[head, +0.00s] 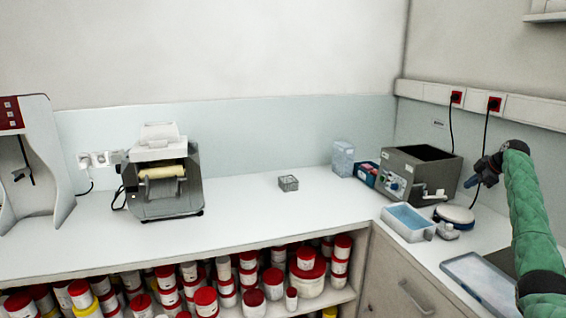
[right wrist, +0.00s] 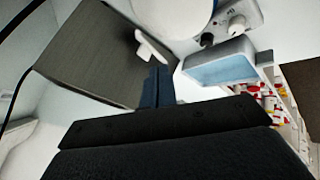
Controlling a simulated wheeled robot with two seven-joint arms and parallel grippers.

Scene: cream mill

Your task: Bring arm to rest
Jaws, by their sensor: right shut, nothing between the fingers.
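My right arm, in a green sleeve, comes up along the right edge of the head view and bends at the top. My right gripper (head: 471,182) points left and is shut and empty, in front of the wall just right of the grey water-bath-like box (head: 423,172). In the right wrist view the two dark fingers of my right gripper (right wrist: 157,84) lie together, with the grey box (right wrist: 85,55) and its white tap behind them. My left gripper is not in view.
A blue-filled tray (head: 406,223), a round white-topped device (head: 454,214) and a flat tray (head: 478,280) stand on the right counter near my arm. A roller mill (head: 162,180) and a small metal box (head: 288,183) stand on the back counter. Red-lidded jars (head: 205,301) fill the shelf below.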

